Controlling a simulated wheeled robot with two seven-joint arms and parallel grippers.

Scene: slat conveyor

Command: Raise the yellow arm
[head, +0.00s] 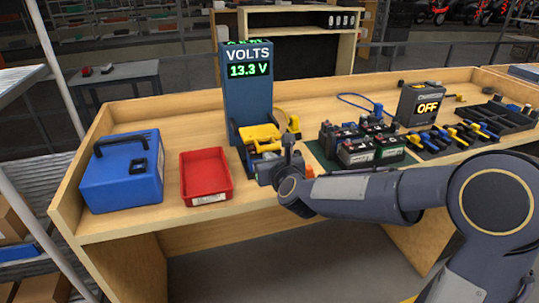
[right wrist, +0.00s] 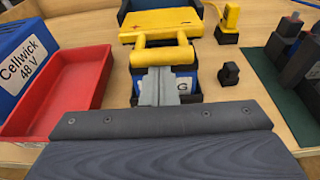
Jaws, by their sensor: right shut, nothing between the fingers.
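The yellow arm (head: 262,134) is on the front of the blue volts meter, over a small blue-sided block. In the right wrist view the arm (right wrist: 160,22) is a broad yellow plate with two yellow bars coming toward me and a crossbar (right wrist: 163,57) at the near end. My right gripper (head: 264,166) is in front of the meter. In the right wrist view its fingers (right wrist: 160,84) are shut and empty, with the tips close to the crossbar; I cannot tell whether they touch. The block under the arm (right wrist: 184,83) is partly hidden by the fingers. My left gripper is not in view.
The meter (head: 249,98) reads 13.3 V. A red tray (head: 205,176) and a blue battery case (head: 122,172) stand to the left. Several batteries (head: 357,152) sit on a green mat to the right. A grey box (head: 420,104) reads OFF.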

